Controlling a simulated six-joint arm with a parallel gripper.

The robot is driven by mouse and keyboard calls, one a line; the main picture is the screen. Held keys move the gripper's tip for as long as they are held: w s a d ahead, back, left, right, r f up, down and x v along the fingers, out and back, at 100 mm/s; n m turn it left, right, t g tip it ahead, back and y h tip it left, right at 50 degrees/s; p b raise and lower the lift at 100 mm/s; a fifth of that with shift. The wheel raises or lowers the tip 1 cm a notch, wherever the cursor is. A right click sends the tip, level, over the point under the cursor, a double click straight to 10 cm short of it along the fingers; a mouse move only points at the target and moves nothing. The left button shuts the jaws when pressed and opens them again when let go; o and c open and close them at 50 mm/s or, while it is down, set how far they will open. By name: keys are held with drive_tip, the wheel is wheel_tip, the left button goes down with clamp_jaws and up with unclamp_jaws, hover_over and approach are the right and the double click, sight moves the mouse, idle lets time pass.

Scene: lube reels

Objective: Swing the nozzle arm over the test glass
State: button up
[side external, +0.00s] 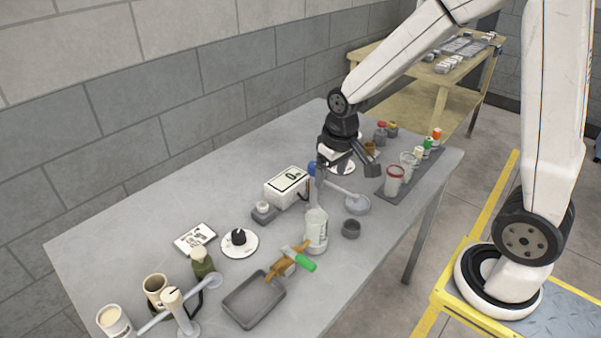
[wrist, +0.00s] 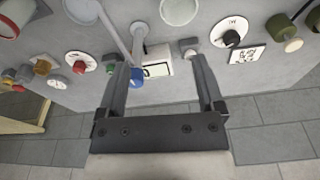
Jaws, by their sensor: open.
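A pale nozzle arm (side external: 338,187) runs from a blue-capped pivot (side external: 311,169) to a round, cup-like end (side external: 357,204). The wrist view shows the arm (wrist: 113,32) at upper left and the blue cap (wrist: 137,78) near my left finger. A clear glass vessel (side external: 316,232) stands upright in front of the pivot; I cannot tell for sure whether it is the test glass. The arm's end is apart from it. My gripper (side external: 345,180) is open above the table near the pivot. In the wrist view its fingers (wrist: 158,58) are spread, with nothing clearly held.
A white labelled box (side external: 287,187) stands beside the pivot. A dark tray (side external: 381,190) with jars and bottles is at right. A small dark cup (side external: 351,229), a grey pan (side external: 253,300), a dial (side external: 239,240) and a second post with an arm (side external: 178,308) stand nearer.

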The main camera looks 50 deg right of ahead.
drive_tip(key=m+g, duration=0.2)
hover_over(315, 164)
drive_tip(key=shift+a+r, duration=0.1)
drive_tip(key=shift+r, duration=0.35)
drive_tip(key=shift+f, duration=0.15)
drive_tip(key=shift+f, duration=3.75)
clamp_jaws()
